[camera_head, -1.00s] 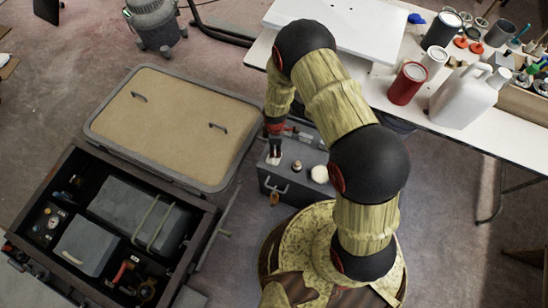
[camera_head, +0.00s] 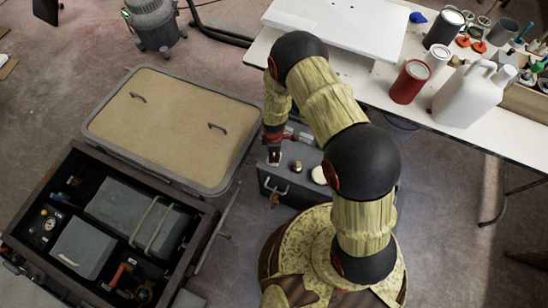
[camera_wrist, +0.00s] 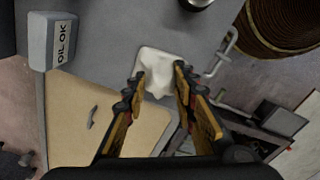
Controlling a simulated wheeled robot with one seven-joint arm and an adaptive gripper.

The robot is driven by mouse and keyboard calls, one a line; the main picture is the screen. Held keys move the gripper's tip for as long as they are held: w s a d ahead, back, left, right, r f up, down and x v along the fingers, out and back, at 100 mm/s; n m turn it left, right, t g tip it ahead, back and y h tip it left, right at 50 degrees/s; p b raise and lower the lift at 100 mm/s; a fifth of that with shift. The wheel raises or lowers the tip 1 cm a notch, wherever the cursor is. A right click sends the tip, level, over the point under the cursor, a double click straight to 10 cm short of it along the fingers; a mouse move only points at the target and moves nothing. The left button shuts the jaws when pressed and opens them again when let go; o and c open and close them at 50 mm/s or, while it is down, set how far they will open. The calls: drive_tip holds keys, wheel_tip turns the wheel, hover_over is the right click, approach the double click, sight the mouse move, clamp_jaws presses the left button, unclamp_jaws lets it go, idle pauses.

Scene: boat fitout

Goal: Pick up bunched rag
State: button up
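The bunched rag (camera_wrist: 158,70) is white and crumpled. It lies on the grey top of a box (camera_wrist: 112,38) in the wrist view. I cannot tell whether the fingertips touch the rag.
A grey "OIL OK" container (camera_wrist: 54,42) stands left on the box top in the wrist view. A tan-topped lid (camera_head: 175,125) and an open compartment case (camera_head: 205,222) lie left. A white workbench (camera_head: 470,138) is behind.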

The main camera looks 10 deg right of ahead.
drive_tip(key=c, duration=0.6)
clamp_jaws()
drive_tip(key=shift+r, duration=0.1)
drive_tip(key=shift+r, duration=0.2)
wheel_tip(320, 180, up, 3)
drive_tip(key=shift+s+r+p, duration=0.1)
drive_tip(key=shift+r+p, duration=0.05)
drive_tip(key=shift+p, duration=0.95)
drive_tip(key=s+d+r+p, duration=0.1)
drive_tip(key=s+r+p, duration=0.1)
drive_tip(key=s+r, duration=0.2)
drive_tip(key=s+d+r+p, duration=0.2)
drive_tip(key=s+r, duration=0.3)
drive_tip(key=s, duration=0.4)
drive_tip(key=shift+s+p, duration=0.25)
drive_tip(key=shift+p, duration=0.1)
